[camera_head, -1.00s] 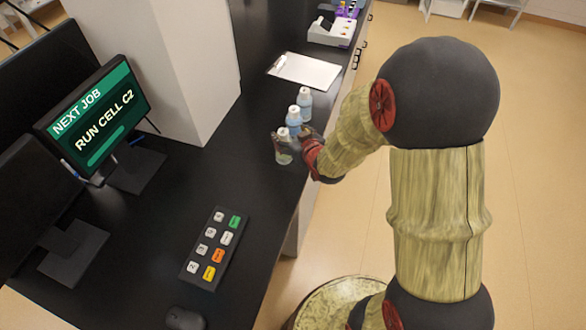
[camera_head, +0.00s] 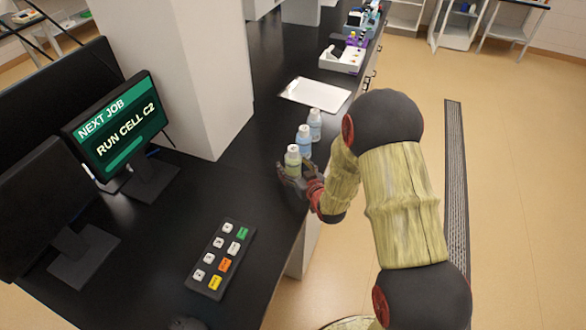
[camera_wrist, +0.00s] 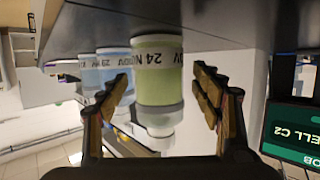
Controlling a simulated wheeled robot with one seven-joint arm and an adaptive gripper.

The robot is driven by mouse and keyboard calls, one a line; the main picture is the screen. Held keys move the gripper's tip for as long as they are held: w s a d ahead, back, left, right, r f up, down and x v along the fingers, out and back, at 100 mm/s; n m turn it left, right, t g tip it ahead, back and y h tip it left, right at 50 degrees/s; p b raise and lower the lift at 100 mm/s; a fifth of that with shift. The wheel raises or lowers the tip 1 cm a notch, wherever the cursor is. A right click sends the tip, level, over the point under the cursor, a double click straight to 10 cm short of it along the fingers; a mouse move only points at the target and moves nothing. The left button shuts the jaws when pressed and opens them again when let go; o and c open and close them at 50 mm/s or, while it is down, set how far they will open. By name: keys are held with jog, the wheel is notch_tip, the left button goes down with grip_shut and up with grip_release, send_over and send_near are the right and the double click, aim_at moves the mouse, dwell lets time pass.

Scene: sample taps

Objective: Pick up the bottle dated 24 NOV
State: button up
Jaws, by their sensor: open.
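The bottle dated 24 NOV (camera_wrist: 157,68) has pale green contents, a white cap and a label reading 24 NOV, upside down in the wrist view. In the head view this bottle (camera_head: 293,158) is the nearest of three in a row on the black bench. My gripper (camera_wrist: 162,98) is open, with one finger on each side of this bottle and a visible gap at the right finger. In the head view my gripper (camera_head: 291,176) is low at the bottle and hides its lower part. A blue bottle (camera_head: 304,142) stands just behind it.
Another blue bottle (camera_head: 314,124) stands farther back, near a clipboard (camera_head: 314,92). A keypad (camera_head: 222,258) lies on the bench in front. A monitor (camera_head: 118,120) and a white pillar (camera_head: 190,80) stand to the left. The bench's right edge is close to the bottles.

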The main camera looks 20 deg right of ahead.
jog(key=shift+w+f, duration=0.15)
jog(key=shift+w, duration=0.25)
jog(key=shift+c, duration=0.6)
jog(key=c, duration=1.3)
jog(key=shift+c, duration=0.3)
